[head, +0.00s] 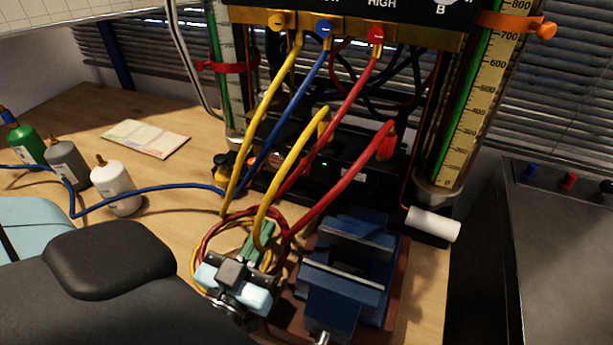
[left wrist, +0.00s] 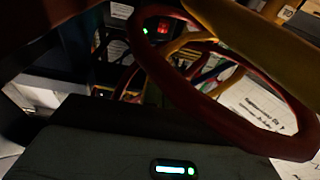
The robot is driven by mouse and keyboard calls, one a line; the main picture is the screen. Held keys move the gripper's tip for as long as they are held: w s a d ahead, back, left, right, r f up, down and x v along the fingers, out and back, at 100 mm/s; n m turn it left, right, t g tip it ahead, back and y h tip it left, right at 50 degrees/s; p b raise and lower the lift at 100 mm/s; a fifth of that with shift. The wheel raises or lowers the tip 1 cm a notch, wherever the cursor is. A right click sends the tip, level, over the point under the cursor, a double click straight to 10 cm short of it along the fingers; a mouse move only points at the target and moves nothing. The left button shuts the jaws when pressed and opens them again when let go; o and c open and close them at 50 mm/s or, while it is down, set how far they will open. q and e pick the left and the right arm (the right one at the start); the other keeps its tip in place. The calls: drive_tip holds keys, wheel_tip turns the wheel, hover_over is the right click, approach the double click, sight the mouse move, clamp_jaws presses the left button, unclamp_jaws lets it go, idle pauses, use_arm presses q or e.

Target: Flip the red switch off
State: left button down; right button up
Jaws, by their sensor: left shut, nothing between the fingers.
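The red switch (left wrist: 163,27) glows red on a black box in the left wrist view, beside a small green light. In the head view the black box (head: 350,178) stands at the back of the table, below the gauge rig. The switch cannot be made out there, where hoses cross the box front. My left gripper (head: 245,276) is shut and empty, low over the table in front of the box and apart from it. Its fingertips are hard to make out. My right gripper is not in view.
Yellow, blue and red hoses (head: 344,190) hang in front of the box, and a loop lies around my left gripper. A blue vise (head: 345,270) stands right of it. Bottles (head: 115,188) and a paper sheet (head: 146,138) are at the left. A white roll (head: 433,224) lies right.

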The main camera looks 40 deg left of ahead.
use_arm(q)
drive_tip(key=shift+a+r, duration=0.1)
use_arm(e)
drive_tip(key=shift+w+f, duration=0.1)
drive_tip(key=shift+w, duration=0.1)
use_arm(q)
drive_tip(key=p, duration=0.4)
approach(303, 169)
wheel_tip(303, 169, up, 4)
drive_tip(key=w, duration=0.2)
drive_tip(key=shift+w+a+f, duration=0.3)
drive_tip(key=shift+w+f, duration=0.5)
drive_tip(key=shift+w, duration=0.1)
drive_tip(key=shift+w+a+f, duration=0.3)
drive_tip(key=shift+w+f, duration=0.45)
drive_tip(key=shift+w, duration=0.15)
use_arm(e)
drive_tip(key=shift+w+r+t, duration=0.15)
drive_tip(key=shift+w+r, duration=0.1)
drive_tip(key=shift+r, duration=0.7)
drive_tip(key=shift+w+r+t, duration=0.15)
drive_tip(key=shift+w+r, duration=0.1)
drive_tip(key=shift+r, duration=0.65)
